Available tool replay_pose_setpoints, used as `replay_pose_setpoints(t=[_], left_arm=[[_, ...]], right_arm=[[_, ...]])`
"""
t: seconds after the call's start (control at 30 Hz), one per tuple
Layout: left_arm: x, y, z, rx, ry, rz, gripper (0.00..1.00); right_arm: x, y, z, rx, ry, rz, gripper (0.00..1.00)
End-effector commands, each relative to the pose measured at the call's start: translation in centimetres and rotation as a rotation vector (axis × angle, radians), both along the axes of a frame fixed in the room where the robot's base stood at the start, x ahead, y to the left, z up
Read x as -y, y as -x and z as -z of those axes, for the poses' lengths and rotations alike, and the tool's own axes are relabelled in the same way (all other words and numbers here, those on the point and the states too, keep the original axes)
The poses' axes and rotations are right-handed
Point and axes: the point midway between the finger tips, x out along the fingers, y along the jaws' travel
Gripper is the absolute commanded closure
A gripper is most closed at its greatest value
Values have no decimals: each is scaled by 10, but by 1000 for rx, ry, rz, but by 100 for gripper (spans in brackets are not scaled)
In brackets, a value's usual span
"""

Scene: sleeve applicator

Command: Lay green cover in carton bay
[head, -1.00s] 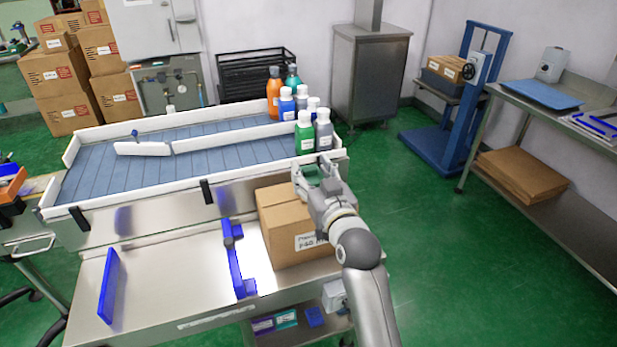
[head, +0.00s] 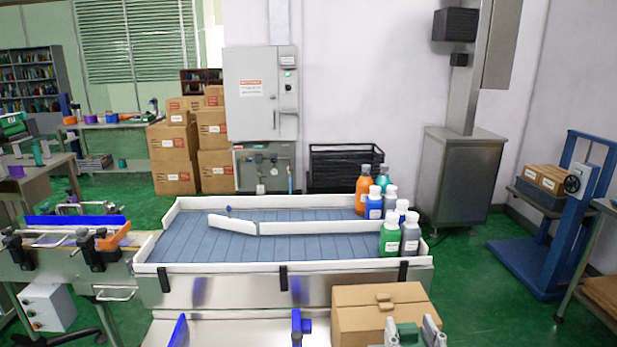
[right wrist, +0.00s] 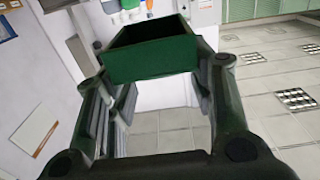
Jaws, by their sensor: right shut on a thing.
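A green cover (right wrist: 150,62), shaped like a shallow open box, is between the fingers of my right gripper (right wrist: 155,85) in the right wrist view. The gripper is shut on it. In the head view, my right gripper (head: 412,334) shows at the bottom edge, with part of the green cover (head: 408,331) between its fingers. It is in front of a closed brown carton (head: 381,312) on the steel bench (head: 245,330). The lower part of the bench is cut off, and I cannot tell which part is the carton bay. My left gripper is out of view.
Blue upright guides (head: 300,325) stand on the bench left of the carton. Behind is a conveyor (head: 200,243) with white rails. Several bottles, including a green one (head: 389,236), stand at its right end.

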Motion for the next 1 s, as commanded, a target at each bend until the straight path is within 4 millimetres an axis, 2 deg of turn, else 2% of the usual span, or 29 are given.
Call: replay_pose_setpoints(t=[0.03,0.2,0.4,0.5,0.7,1.0], left_arm=[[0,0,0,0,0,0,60],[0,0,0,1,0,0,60],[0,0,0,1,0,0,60],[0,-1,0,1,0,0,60],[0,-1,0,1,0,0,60],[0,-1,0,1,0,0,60]], right_arm=[[1,13,12,-8,1,2,74],[2,53,37,-9,2,8,74],[4,95,54,-5,-1,14,74],[5,110,57,-3,-2,15,74],[5,124,59,2,-3,17,74],[5,124,59,3,-5,17,74]])
